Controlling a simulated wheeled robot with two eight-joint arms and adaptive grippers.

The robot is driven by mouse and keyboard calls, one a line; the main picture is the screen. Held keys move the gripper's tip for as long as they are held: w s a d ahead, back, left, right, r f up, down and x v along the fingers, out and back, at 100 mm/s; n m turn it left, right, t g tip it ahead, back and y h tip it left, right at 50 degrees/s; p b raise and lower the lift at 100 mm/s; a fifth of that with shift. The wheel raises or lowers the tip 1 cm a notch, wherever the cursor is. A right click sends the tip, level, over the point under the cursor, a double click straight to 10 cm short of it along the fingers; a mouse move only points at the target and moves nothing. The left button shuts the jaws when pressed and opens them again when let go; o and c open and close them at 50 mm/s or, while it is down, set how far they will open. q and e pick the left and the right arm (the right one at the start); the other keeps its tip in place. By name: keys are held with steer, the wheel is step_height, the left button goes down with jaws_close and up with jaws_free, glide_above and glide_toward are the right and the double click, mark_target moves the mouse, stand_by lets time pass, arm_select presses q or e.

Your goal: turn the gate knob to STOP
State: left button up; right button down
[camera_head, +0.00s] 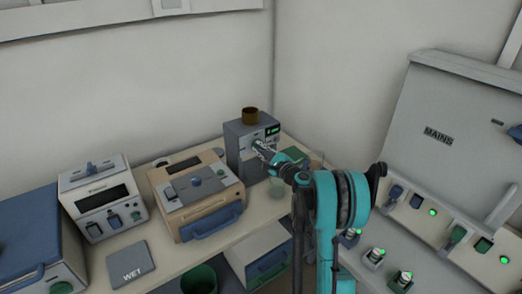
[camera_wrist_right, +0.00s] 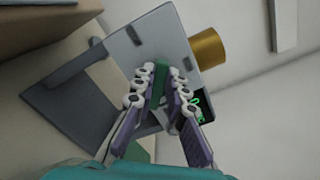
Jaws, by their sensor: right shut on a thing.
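The grey box-shaped device (camera_head: 239,152), with a brown cylinder (camera_head: 250,116) on top, stands at the back right of the bench. My right gripper (camera_head: 264,149) reaches its front face. In the right wrist view, my right gripper (camera_wrist_right: 160,78) is shut on a green knob (camera_wrist_right: 160,90) on the front of this device (camera_wrist_right: 148,45). It looks like the gate knob, but most of it is hidden by the fingers and no label around it can be read. A small lit green display (camera_wrist_right: 197,103) shows beside the fingers. My left gripper is not in view.
A tan furnace (camera_head: 168,200) and a white unit (camera_head: 75,190) stand left on the bench, with a grey WET plate (camera_head: 127,265) in front. The sloped MAINS panel (camera_head: 445,110) is at right.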

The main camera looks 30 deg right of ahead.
steer(key=shift+a+f+n+b, duration=0.1)
steer(key=shift+f+n+b, duration=0.15)
steer(key=shift+n, duration=1.05)
steer(key=shift+a+f+n+b, duration=0.15)
steer(key=shift+n+b, duration=0.1)
steer(key=shift+n, duration=1.05)
steer(key=shift+f+n+b, duration=0.2)
steer(key=shift+n+b, duration=0.05)
steer(key=shift+n, duration=1.05)
steer(key=c, duration=1.5)
jaws_free()
steer(key=shift+c, duration=0.2)
steer(key=s+d, duration=0.1)
steer(key=s, duration=1.1)
